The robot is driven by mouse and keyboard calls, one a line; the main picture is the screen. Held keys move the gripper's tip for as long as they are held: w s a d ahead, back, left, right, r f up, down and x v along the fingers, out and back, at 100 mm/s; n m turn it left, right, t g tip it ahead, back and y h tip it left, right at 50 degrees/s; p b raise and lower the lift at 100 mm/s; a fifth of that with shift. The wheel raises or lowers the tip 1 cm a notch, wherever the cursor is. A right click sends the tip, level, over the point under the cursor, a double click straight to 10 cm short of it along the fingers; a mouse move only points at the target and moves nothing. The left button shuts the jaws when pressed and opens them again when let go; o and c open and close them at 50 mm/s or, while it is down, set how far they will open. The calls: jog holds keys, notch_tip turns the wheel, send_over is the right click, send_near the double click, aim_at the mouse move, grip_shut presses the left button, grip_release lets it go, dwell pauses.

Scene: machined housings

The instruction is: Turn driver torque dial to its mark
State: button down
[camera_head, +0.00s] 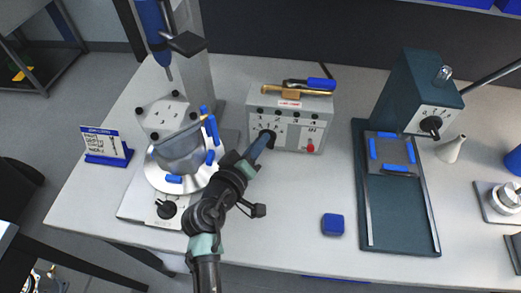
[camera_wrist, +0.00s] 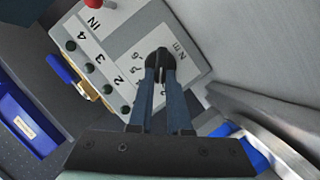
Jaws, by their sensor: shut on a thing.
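The grey driver control box (camera_head: 290,104) stands at the middle back of the bench, with a front panel of numbers, "IN" and a red button (camera_head: 310,148). Its black torque dial (camera_head: 269,134) is at the panel's left, and it shows in the wrist view (camera_wrist: 159,55) beside the "N m" marking. My gripper (camera_head: 265,140) reaches the dial from the front. In the wrist view its two fingers (camera_wrist: 160,78) are closed on the dial's knob. The fingers cover part of the scale, and I cannot tell where the pointer or the mark stands.
A round fixture (camera_head: 163,180) holding a grey housing (camera_head: 180,152) is left of my arm. A blue driver (camera_head: 151,20) hangs above it. A dark green press (camera_head: 410,85) with a long base stands at right. A blue block (camera_head: 333,224) lies on otherwise clear bench at front.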

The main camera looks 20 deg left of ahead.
jog(key=shift+a+f+n+t+h+b, duration=0.1)
jog(key=shift+n+t+h+b, duration=0.25)
jog(key=shift+n+b, duration=0.55)
jog(key=c, duration=0.9)
grip_release()
jog(key=shift+o, duration=0.2)
jog(key=shift+w+f, duration=0.1)
jog(key=shift+w, duration=0.05)
